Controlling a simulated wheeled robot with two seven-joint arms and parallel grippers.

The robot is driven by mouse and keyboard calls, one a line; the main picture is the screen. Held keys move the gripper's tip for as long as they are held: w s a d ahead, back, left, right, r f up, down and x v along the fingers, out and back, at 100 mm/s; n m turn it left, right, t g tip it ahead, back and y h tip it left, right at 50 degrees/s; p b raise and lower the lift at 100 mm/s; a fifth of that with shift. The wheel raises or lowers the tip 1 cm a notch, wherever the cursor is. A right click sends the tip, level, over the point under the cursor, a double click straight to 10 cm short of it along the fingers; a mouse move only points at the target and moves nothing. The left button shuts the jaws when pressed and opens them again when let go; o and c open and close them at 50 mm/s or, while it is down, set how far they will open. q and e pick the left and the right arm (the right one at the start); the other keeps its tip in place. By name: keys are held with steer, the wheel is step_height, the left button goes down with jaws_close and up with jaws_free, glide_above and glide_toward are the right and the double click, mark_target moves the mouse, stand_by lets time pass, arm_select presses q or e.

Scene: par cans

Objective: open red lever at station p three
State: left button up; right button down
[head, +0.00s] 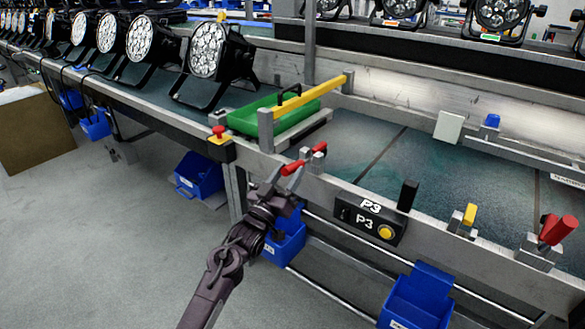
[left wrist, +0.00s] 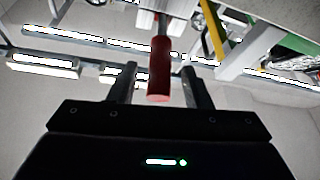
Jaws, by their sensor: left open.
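The red lever (head: 293,167) is on the front rail of the bench, left of the black P3 panel (head: 370,222). Its red handle points out from a grey metal bracket (head: 318,158). My left gripper (head: 288,177) is at the handle, with its fingers open on either side of it. In the left wrist view the red handle (left wrist: 159,72) stands between the two open fingers (left wrist: 158,92), with a gap visible on both sides. My right gripper is not in view.
Another red lever (head: 557,229) and a yellow lever (head: 469,214) sit farther right on the rail. A red-topped yellow button (head: 218,135) is to the left. A yellow bar (head: 308,94) crosses above a green tray (head: 250,118). Blue bins (head: 418,298) hang below.

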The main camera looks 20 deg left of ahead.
arm_select(q)
steer(key=shift+x, duration=1)
steer(key=shift+r, duration=0.1)
steer(key=shift+c, duration=0.4)
jaws_close()
